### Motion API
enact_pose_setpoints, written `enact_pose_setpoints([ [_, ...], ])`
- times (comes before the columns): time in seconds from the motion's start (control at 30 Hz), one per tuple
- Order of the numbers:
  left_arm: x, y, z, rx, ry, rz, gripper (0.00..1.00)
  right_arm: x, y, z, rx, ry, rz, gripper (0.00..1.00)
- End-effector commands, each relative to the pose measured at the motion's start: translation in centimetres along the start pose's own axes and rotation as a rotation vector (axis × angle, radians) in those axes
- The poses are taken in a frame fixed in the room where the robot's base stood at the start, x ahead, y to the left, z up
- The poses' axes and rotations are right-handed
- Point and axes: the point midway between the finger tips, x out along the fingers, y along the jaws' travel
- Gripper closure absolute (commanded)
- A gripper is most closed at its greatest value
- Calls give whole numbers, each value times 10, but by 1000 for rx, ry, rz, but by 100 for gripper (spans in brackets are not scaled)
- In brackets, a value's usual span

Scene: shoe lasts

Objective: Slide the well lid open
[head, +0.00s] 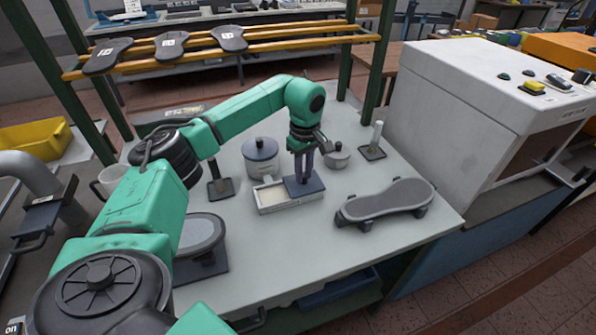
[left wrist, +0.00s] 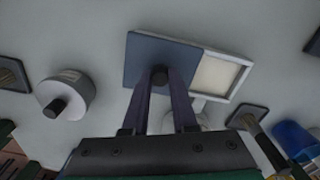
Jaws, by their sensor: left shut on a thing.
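The blue-grey lid (head: 314,187) covers the right part of a low white well (head: 287,207) on the light table in the head view. The left part of the well is uncovered and shows a cream filling. My left gripper (head: 303,177) reaches down from above and is shut on the lid's dark knob. In the left wrist view, the lid (left wrist: 145,62) lies left of the uncovered part of the well (left wrist: 226,74), and the gripper fingers (left wrist: 160,78) meet at the knob. My right gripper is not in view.
A grey lidded pot (head: 261,160) stands behind the well, with a smaller pot (head: 337,158) beside the arm. Upright brush-like tools on dark bases flank the well. A white machine (head: 470,120) stands at the far right.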

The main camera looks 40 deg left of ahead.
Motion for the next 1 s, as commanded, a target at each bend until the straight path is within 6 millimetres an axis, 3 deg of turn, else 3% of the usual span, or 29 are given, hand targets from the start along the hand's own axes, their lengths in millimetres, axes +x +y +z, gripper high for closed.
enact_pose_setpoints([
  [0.13,-4,3,2,3,-4,15,100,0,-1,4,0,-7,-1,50],
  [0.17,-4,3,1,3,-4,15,63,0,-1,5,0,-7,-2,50],
  [0.2,-4,3,1,2,-4,14,48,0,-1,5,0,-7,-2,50],
  [0.23,-4,3,1,2,-4,13,44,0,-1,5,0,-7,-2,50],
  [0.53,-3,1,1,1,-3,6,44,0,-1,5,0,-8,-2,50],
  [0.67,-13,2,1,1,-3,8,44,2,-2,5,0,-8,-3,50],
  [0.77,-31,2,1,1,-2,11,44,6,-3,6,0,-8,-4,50],
  [1.0,-102,3,2,3,-2,13,44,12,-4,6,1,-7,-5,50],
])
